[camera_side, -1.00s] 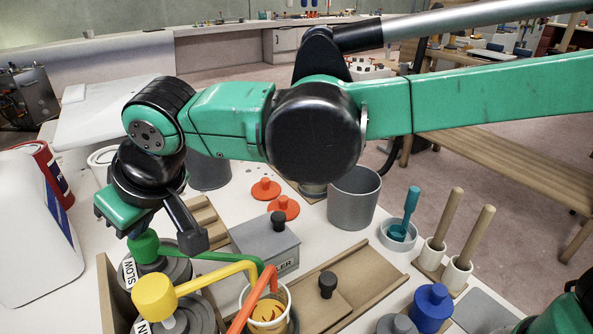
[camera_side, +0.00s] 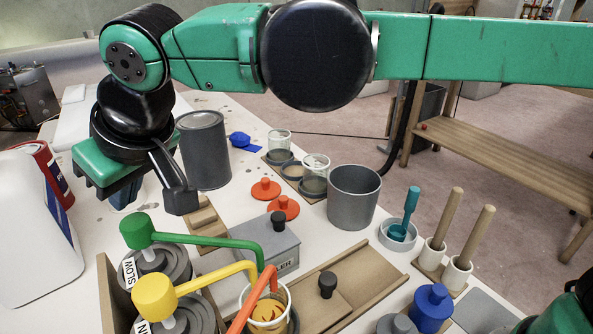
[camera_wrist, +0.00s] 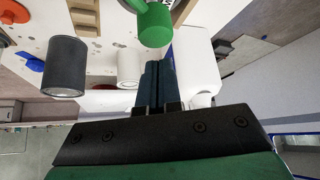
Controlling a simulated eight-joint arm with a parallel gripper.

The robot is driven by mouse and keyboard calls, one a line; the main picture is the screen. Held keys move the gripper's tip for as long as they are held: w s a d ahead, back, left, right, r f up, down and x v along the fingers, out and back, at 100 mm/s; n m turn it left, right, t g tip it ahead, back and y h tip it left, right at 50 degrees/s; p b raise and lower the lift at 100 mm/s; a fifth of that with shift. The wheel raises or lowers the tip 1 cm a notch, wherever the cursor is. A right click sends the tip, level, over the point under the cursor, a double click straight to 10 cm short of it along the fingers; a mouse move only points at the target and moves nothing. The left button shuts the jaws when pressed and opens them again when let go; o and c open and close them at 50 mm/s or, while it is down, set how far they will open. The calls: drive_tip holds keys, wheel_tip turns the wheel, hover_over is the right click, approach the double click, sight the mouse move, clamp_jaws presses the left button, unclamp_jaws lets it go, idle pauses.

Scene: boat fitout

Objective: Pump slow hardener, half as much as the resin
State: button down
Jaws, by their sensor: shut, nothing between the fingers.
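The green pump head (camera_side: 138,230) stands on a grey can (camera_side: 165,262) labelled SLOW, its long green spout reaching over to a white cup (camera_side: 284,295). The cup holds something yellow-orange; its level is unclear. Yellow (camera_side: 155,297) and orange (camera_side: 240,318) pump parts also reach toward the cup. My gripper (camera_side: 124,196) is shut and empty, above and slightly behind the green pump head, apart from it. In the wrist view my shut fingers (camera_wrist: 155,72) point toward the green pump head (camera_wrist: 154,22), with a gap between.
A white jug (camera_side: 35,240) and red can (camera_side: 50,175) stand at left. A dark grey cylinder (camera_side: 205,150) and grey pot (camera_side: 354,197) stand behind.

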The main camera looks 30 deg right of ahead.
sight(136, 222)
drive_tip(key=shift+f, duration=0.15)
idle(0.3)
drive_tip(key=shift+f, duration=2.05)
drive_tip(key=shift+r, duration=2.2)
drive_tip(key=shift+f, duration=0.1)
drive_tip(key=shift+f, duration=2.05)
drive_tip(key=shift+r, duration=2.15)
